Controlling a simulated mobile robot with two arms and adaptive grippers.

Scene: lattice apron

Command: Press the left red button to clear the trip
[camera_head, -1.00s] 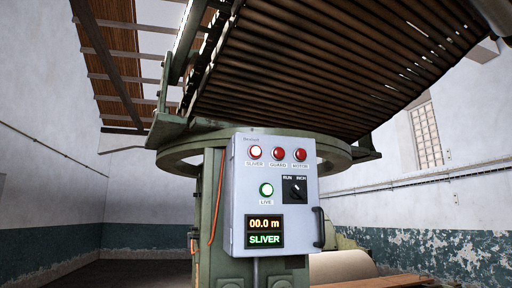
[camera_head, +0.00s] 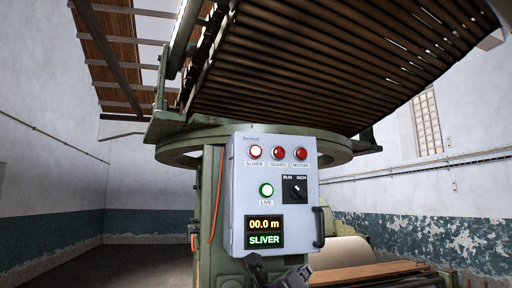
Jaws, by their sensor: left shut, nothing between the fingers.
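The grey control box (camera_head: 238,190) faces me with a row of three red buttons near its top. The left red button (camera_head: 255,152), labelled SLIVER, glows with a pale lit centre. The middle one (camera_head: 278,153), labelled GUARD, and the right one (camera_head: 300,153), labelled MOTOR, look plain red. The display (camera_head: 264,232) reads 00.0 m and SLIVER. My left gripper (camera_head: 257,266) shows dark at the bottom edge, below the display and well below the left button. It is shut and empty; its lower part is cut off. My right gripper is out of view.
A green-ringed lamp (camera_head: 266,190) labelled LIVE and a black RUN/INCH switch (camera_head: 295,189) sit below the buttons. A dark handle (camera_head: 318,227) sticks out at the box's right side. A green machine ring (camera_head: 178,148) and slatted apron (camera_head: 300,70) hang above.

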